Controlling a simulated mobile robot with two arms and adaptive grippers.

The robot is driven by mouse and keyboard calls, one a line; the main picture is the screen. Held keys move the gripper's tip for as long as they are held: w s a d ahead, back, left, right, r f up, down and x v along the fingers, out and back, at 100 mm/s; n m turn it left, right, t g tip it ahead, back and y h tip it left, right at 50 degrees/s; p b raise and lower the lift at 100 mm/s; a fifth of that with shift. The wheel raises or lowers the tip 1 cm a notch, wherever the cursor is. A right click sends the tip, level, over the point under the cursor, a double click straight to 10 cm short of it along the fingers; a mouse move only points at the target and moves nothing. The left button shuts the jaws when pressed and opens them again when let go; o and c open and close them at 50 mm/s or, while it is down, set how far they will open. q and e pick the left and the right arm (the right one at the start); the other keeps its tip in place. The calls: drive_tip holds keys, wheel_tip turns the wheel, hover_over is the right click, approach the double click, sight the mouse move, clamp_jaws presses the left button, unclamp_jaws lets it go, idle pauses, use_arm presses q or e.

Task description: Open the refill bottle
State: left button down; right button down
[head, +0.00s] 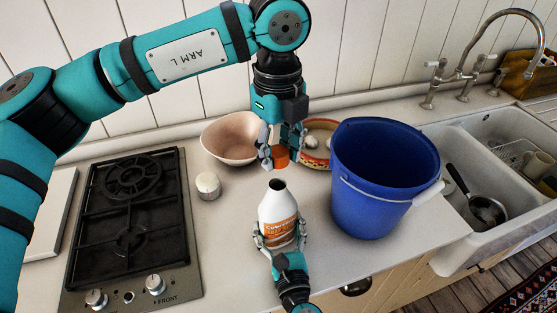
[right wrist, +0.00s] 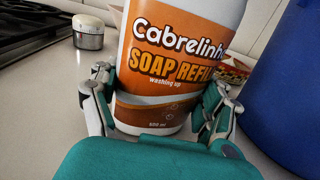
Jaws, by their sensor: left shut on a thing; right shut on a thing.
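The refill bottle (head: 277,207) is white with an orange label and stands upright on the counter. Its dark round mouth shows uncovered in the head view. My right gripper (head: 280,243) is shut around the lower part of the bottle; in the right wrist view its fingers press both sides of the soap refill label (right wrist: 170,60). My left gripper (head: 281,163) is above the bottle, shut on an orange cap (head: 281,156). The cap is apart from the bottle, with a gap between it and the mouth.
A blue bucket (head: 375,190) stands close on the right. A pinkish bowl (head: 228,138) and a patterned plate (head: 317,150) are behind. The sink (head: 470,165) is far right.

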unclamp_jaws()
